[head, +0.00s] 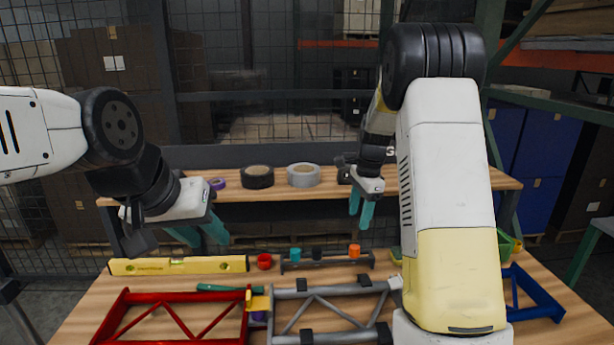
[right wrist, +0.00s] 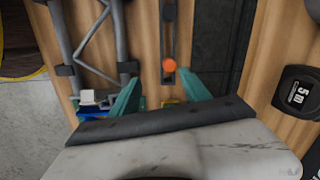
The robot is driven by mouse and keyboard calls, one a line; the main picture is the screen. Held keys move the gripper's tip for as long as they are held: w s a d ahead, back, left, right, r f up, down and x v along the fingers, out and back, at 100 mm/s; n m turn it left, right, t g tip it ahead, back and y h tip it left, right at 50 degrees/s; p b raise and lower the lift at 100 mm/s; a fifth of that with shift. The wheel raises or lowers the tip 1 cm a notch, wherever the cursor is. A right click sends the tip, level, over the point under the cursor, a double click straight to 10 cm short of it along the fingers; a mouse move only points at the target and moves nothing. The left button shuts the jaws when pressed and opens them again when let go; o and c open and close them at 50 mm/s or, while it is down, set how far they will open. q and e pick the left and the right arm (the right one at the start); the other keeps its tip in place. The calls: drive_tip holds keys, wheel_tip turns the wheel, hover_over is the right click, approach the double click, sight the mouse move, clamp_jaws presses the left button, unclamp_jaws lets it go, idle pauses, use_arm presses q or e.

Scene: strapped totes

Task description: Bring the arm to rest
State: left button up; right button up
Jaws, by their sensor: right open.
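My right gripper (head: 361,213) hangs over the back of the table with its teal fingers down. The right wrist view shows these fingers (right wrist: 158,90) apart, with nothing between their tips. An orange knob on a grey rail (right wrist: 168,30) shows beyond them, below the gripper. My left gripper (head: 212,240) is at the left, above the yellow level (head: 178,265). Its teal fingers look apart and empty. My right arm's white and yellow link hides part of the table at the right.
A red frame (head: 172,297), a grey frame (head: 330,291) and a blue frame (head: 535,296) lie on the table. A rail (head: 328,262) with coloured knobs lies behind. Tape rolls (head: 303,175) stand on the raised shelf (head: 275,194). A black tape measure (right wrist: 297,92) shows at the right.

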drive_tip(key=s+a+r+n+t+y, duration=0.25)
drive_tip(key=s+r+n, duration=0.45)
drive_tip(key=s+r, duration=0.65)
drive_tip(key=s+a+r+n+t+h, duration=0.1)
drive_tip(key=s+n+t, duration=0.2)
drive_tip(key=s+n, duration=0.5)
drive_tip(key=shift+s+a+n, duration=0.35)
drive_tip(key=shift+s+n, duration=0.05)
drive_tip(key=shift+s, duration=3.65)
drive_tip(key=shift+r, duration=0.1)
